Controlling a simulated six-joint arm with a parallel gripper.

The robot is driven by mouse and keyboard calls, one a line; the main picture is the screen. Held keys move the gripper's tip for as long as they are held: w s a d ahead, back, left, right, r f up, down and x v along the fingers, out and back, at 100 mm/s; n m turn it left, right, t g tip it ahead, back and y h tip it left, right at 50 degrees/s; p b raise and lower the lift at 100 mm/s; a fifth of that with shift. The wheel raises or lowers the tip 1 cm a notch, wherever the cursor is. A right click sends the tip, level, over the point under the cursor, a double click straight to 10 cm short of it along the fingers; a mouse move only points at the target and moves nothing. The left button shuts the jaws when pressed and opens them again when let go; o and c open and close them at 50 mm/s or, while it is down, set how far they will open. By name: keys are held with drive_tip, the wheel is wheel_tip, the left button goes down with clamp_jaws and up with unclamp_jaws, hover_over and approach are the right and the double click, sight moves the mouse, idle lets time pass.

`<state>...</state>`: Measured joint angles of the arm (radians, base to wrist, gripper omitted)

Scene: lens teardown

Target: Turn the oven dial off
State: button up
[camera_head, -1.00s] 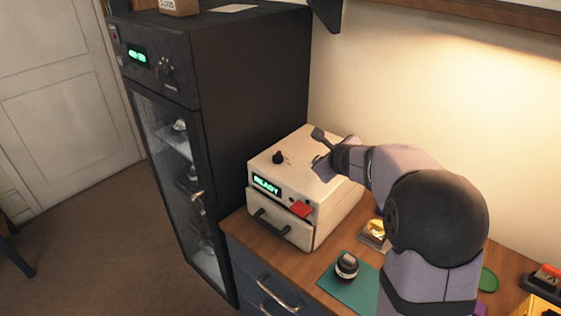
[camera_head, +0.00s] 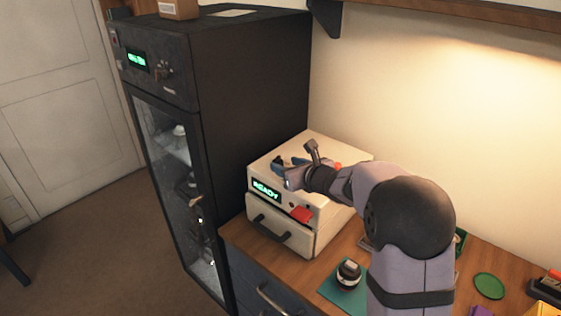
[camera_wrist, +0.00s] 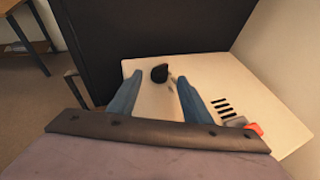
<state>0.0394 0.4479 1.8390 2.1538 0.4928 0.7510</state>
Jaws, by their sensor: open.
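The oven is a cream box (camera_head: 282,216) on the wooden counter, with a green display reading READY on its front. Its small black dial (camera_wrist: 159,73) stands on the top face, seen in the wrist view just beyond and between my fingertips. I cannot tell how far the fingertips are above the top face.
A tall black cabinet (camera_head: 250,105) with a glass door stands directly left of the oven. A red button (camera_wrist: 254,128) and dark slots (camera_wrist: 222,107) are on the oven's top. A black-and-white lens (camera_head: 348,273) sits on a green mat (camera_head: 330,294) in front.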

sight(279, 161)
drive_tip(key=shift+p+x, duration=0.8)
drive_tip(key=shift+x, duration=1.6)
drive_tip(key=c, duration=1.1)
drive_tip(key=shift+o, duration=0.2)
